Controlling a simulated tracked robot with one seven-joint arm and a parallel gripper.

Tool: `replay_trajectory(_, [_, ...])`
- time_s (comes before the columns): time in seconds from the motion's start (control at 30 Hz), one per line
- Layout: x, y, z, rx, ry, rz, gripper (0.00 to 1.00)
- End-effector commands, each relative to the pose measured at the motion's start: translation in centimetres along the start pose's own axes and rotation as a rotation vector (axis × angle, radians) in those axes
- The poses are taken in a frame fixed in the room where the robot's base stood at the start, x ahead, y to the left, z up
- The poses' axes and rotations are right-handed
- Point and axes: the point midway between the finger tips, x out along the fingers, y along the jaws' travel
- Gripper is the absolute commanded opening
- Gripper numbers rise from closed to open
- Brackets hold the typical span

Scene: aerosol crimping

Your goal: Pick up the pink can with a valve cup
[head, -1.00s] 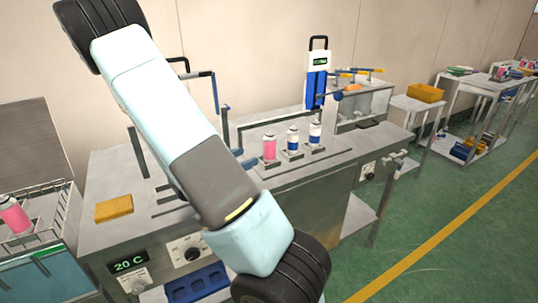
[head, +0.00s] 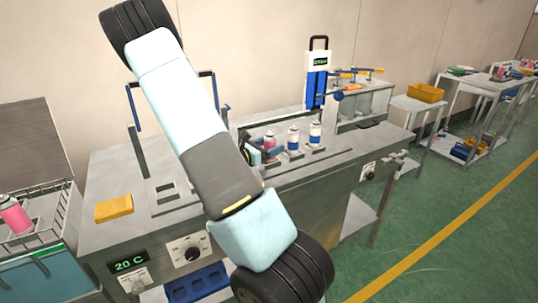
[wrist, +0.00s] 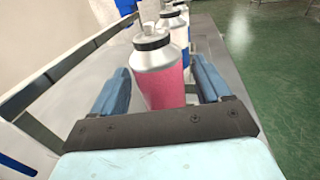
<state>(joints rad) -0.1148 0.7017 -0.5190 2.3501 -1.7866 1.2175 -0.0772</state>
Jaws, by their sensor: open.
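The pink can (head: 270,143) stands upright in the row on the metal bench, partly hidden by my gripper in the head view. In the wrist view the pink can (wrist: 160,85) has a silver shoulder, a dark ring and a thin stem on top. My gripper (wrist: 160,72) is open, with one blue finger on each side of the can. I cannot tell whether either finger touches it. In the head view my gripper (head: 258,152) is at the can's left, partly hidden behind my arm.
Two white-and-blue cans (head: 293,140) (head: 315,135) stand close by to the right in the same row. A blue crimping device (head: 317,85) stands behind them. A yellow block (head: 114,208) lies at the bench's left.

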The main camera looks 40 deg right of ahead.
Motion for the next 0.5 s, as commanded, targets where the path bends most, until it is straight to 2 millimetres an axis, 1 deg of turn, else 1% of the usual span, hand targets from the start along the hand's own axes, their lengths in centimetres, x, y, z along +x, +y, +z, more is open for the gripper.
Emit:
replay_trajectory(0.03, [0.6,-0.1,0.0,-0.001,-0.001,-0.002,0.77])
replay_trajectory(0.13, [1.4,-0.1,0.0,0.000,-0.001,-0.002,0.77])
replay_trajectory(0.4, [1.8,0.0,0.0,0.000,0.000,0.000,0.77])
replay_trajectory(0.43, [1.8,0.0,0.0,0.000,0.000,0.000,0.76])
replay_trajectory(0.5, [1.7,0.0,0.0,0.000,0.000,0.000,0.69])
